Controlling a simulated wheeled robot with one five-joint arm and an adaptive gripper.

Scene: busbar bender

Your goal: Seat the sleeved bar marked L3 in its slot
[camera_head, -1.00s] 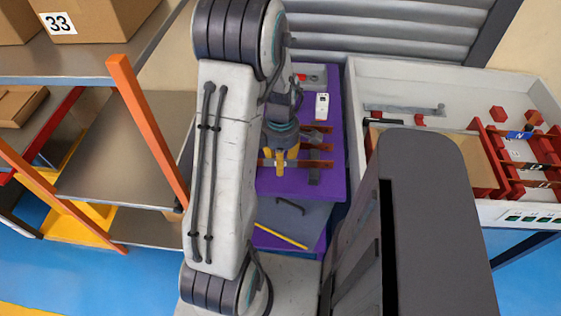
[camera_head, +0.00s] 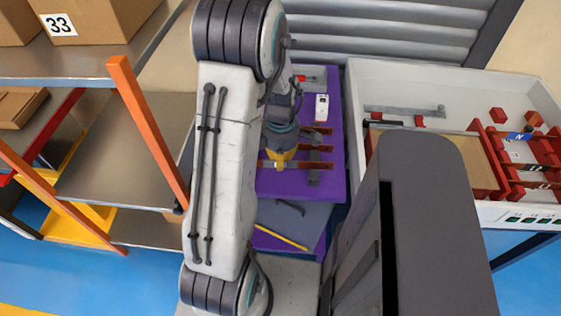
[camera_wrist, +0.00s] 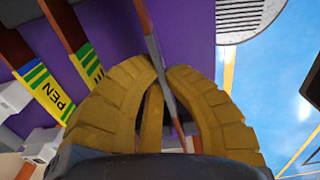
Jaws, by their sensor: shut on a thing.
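My gripper (camera_head: 281,163) is at the left part of the purple bench top, its yellow fingers shut on a bar (camera_head: 318,165). In the wrist view my gripper (camera_wrist: 165,78) pinches this thin bar (camera_wrist: 151,42), brown with a dark grey section, seen nearly edge-on. Its marking does not show, so I cannot tell whether it is L3. Beside it lie two other bars with striped yellow, green and blue sleeves; one sleeve reads PEN (camera_wrist: 60,102). The red slotted holder (camera_head: 500,165) in the white cabinet at right has a blue N label.
The white cabinet (camera_head: 357,100) stands right of the purple bench (camera_head: 330,185). A metal rack with an orange post (camera_head: 147,130) stands at left. A yellow rod (camera_head: 281,236) lies on the grey lower surface. Dark grey bodywork hides part of the cabinet front.

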